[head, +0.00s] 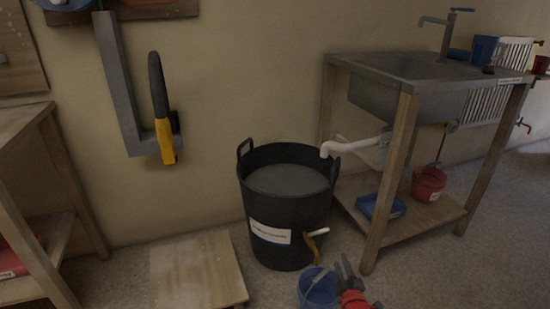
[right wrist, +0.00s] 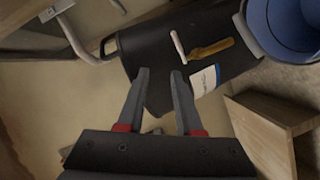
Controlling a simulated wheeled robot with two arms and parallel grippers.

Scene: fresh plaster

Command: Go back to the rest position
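My right gripper (head: 343,267) shows at the bottom of the head view, just right of the blue bucket, with its dark fingers pointing up and red parts behind them. In the right wrist view its two fingers (right wrist: 160,73) stand apart with nothing between them, so it is open and empty. The black tub (head: 262,222) lies beyond the fingertips in both views. It holds grey liquid or paste, and a white spout reaches over its rim. My left gripper is not in view.
A blue bucket (head: 319,288) is close to my right gripper. A wooden sink stand (head: 392,180) is at the right, with a red bucket (head: 428,183) and blue tray (head: 380,206) on its shelf. A low wooden platform (head: 197,270) and a wooden bench (head: 25,125) are at the left.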

